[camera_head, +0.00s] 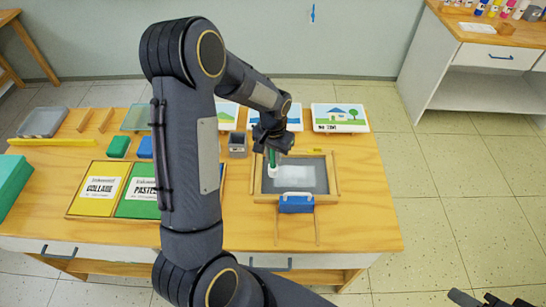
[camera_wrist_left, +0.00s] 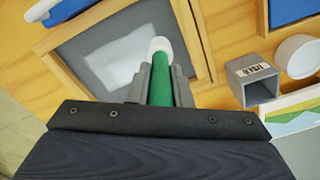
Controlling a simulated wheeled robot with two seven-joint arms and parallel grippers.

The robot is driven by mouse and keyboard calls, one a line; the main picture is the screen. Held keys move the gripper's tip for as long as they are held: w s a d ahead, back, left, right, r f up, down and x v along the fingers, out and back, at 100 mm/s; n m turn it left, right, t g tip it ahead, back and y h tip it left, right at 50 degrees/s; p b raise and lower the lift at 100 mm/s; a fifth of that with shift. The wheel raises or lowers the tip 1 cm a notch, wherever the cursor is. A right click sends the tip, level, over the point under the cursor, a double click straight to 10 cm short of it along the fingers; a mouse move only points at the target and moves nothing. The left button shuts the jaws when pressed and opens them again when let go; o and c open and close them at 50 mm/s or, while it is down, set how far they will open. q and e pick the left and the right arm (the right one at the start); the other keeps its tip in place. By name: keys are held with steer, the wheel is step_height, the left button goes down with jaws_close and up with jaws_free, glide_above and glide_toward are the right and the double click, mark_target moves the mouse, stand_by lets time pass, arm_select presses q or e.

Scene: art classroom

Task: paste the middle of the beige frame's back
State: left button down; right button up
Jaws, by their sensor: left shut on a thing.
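The beige wooden frame (camera_head: 334,178) lies back up on the table, its grey back facing up. A white patch (camera_head: 295,178) covers the middle of that back; it also shows in the left wrist view (camera_wrist_left: 112,68). My left gripper (camera_head: 272,150) is shut on a green glue stick (camera_wrist_left: 161,88) with a white tip. The stick points down at the frame's back, near the patch's edge. I cannot tell whether the tip touches the back. My right gripper (camera_head: 490,300) shows only partly at the bottom right corner, away from the table.
A blue block (camera_head: 297,204) sits at the frame's front edge, with thin wooden legs below it. A small grey box (camera_wrist_left: 255,88) and a white round container (camera_wrist_left: 297,56) stand beside the frame. Pictures (camera_head: 340,118) line the back. Yellow and green sheets (camera_head: 97,190) lie left.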

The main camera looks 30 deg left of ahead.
arm_select(q)
steer(key=shift+d+r, duration=0.1)
steer(key=shift+r, duration=0.5)
steer(key=shift+r+p, duration=1.6)
steer(key=shift+r, duration=0.5)
steer(key=shift+f, duration=0.1)
